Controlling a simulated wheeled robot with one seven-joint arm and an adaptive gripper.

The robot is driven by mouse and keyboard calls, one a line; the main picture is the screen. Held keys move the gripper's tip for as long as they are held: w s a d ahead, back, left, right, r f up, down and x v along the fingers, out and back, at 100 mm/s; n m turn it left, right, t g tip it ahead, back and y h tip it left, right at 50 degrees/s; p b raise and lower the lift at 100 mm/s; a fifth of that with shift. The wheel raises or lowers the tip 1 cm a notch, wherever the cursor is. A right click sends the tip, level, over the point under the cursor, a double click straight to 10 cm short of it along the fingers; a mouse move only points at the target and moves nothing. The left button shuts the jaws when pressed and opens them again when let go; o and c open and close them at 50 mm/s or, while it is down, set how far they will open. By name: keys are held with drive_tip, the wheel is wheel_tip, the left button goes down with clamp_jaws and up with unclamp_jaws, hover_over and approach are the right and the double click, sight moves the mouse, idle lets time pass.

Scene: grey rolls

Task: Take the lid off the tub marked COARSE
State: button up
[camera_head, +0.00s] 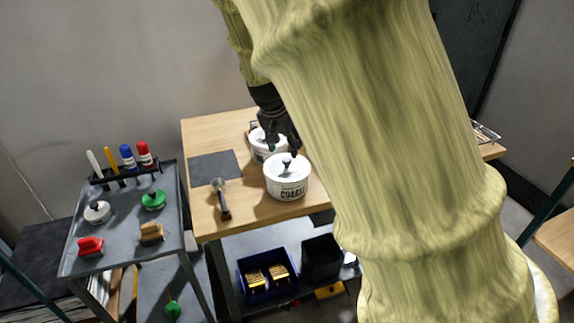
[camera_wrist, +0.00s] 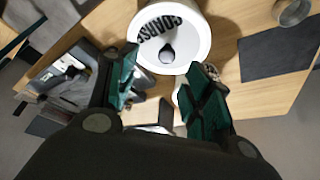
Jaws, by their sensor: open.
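The tub marked COARSE (camera_head: 287,187) stands upright on the wooden table in the head view. Its white lid (camera_head: 276,170) with a dark knob (camera_head: 287,163) is on it. In the wrist view the white tub (camera_wrist: 197,38) is at the top, with COARSE lettering beside the dark knob (camera_wrist: 167,54). My gripper (camera_head: 283,147) is above and just behind the lid in the head view. In the wrist view my gripper (camera_wrist: 165,82) has its green-padded fingers apart and nothing between them; the knob is just beyond the fingertips.
A second white tub (camera_head: 259,152) stands close behind, partly hidden by my gripper. A scoop (camera_head: 222,200) and a dark mat (camera_head: 215,166) lie to the left. A grey side table (camera_head: 122,225) holds pens and several small objects. Bins (camera_head: 268,273) sit on the shelf below.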

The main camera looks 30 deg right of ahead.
sight(287, 160)
drive_tip(key=f, duration=0.1)
drive_tip(key=w+f, duration=0.1)
drive_tip(key=f, duration=0.1)
drive_tip(key=shift+w+d+f, duration=0.1)
drive_tip(key=shift+w+d, duration=0.05)
drive_tip(key=shift+w, duration=0.1)
drive_tip(key=shift+d+f, duration=0.1)
drive_tip(key=shift+f, duration=0.05)
drive_tip(key=shift+w+p+x, duration=0.2)
drive_tip(key=shift+p+x, duration=0.4)
drive_tip(key=shift+x, duration=2)
drive_tip(key=shift+d, duration=0.1)
drive_tip(key=c, duration=1.1)
